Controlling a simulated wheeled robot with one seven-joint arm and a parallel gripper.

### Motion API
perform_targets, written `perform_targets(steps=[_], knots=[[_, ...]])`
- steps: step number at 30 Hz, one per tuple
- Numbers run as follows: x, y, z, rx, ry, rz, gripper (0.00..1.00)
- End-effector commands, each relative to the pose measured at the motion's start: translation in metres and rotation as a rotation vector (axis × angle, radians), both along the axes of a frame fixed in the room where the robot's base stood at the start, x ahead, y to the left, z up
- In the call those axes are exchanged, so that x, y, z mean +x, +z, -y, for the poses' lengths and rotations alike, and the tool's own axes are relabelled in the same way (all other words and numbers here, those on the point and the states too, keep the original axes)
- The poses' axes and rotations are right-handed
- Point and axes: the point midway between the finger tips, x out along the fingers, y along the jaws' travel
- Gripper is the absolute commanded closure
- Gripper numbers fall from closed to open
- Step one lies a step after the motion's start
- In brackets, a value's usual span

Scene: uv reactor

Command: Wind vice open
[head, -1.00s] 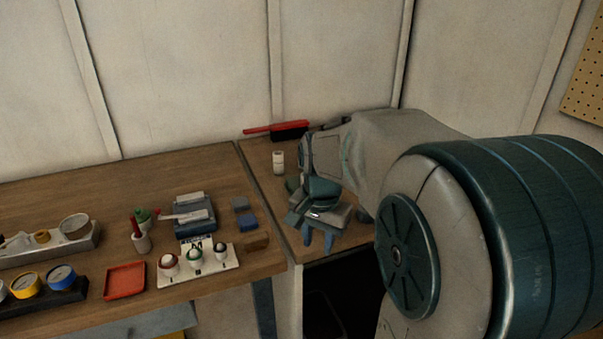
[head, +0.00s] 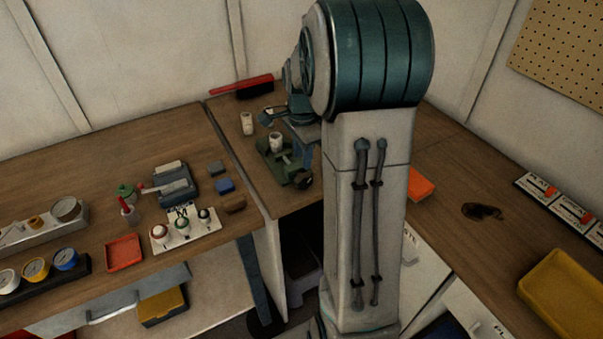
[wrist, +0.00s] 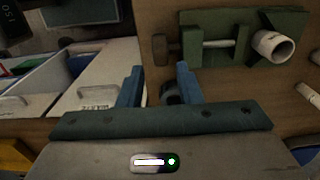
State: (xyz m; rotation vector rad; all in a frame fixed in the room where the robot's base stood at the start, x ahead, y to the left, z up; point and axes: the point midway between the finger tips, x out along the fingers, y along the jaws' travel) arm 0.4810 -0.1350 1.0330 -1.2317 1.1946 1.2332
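The green vice (head: 283,160) stands on the bench corner at back centre. It fills the top right of the wrist view (wrist: 292,22), where its pale screw (wrist: 217,43) runs left to a brown end piece (wrist: 160,48). A white hollow cylinder (wrist: 272,48) sits at the vice; it also shows in the head view (head: 276,141). My gripper (wrist: 158,72) is open, its two blue fingers apart, near the end piece and apparently not closed on it. A dark round part (wrist: 171,92) shows beside the right finger; I cannot tell what it is.
The left bench holds a red tray (head: 124,252), gauges and a button panel (head: 184,230). A yellow tray (head: 565,300) lies on the right bench. My arm hides part of the corner.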

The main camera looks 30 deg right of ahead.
Motion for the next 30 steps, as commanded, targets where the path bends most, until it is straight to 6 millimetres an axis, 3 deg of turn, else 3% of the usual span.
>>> perform_targets(steps=[6, 12, 24, 28, 30], knots=[[-0.001, -0.045, 0.000, 0.002, 0.001, -0.004, 0.68], [0.000, -0.070, 0.000, 0.000, 0.002, -0.002, 0.68], [0.000, -0.078, 0.000, 0.000, 0.002, 0.001, 0.68], [0.000, -0.078, 0.000, 0.000, 0.003, 0.001, 1.00], [0.000, -0.078, 0.000, 0.000, 0.002, 0.001, 1.00]])
